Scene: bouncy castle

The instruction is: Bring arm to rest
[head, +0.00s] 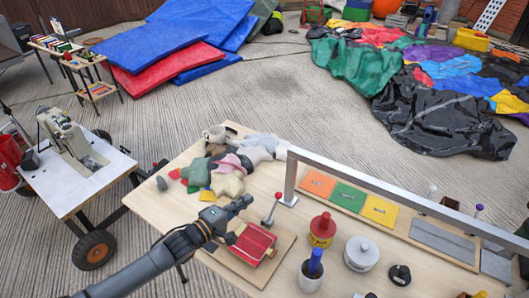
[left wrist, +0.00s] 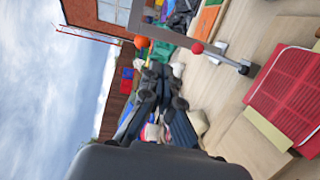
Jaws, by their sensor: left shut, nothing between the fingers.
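My left arm comes in from the lower left in the head view. My left gripper (head: 243,202) is above the wooden workbench (head: 185,225), just left of a red-knobbed lever (head: 274,207) and behind a red block (head: 254,243) on a wooden board. The gripper is shut and empty. In the left wrist view, which is turned on its side, the dark fingers of my left gripper (left wrist: 158,82) are close together with nothing held between them. My right gripper is not in view.
A metal rail (head: 390,185) spans the bench beside orange, green and yellow panels (head: 348,199). A red-and-yellow pot (head: 322,229) and a white lidded pot (head: 361,253) stand near the front. Fabric scraps (head: 228,178) lie behind the gripper. A wheeled cart (head: 85,180) stands left.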

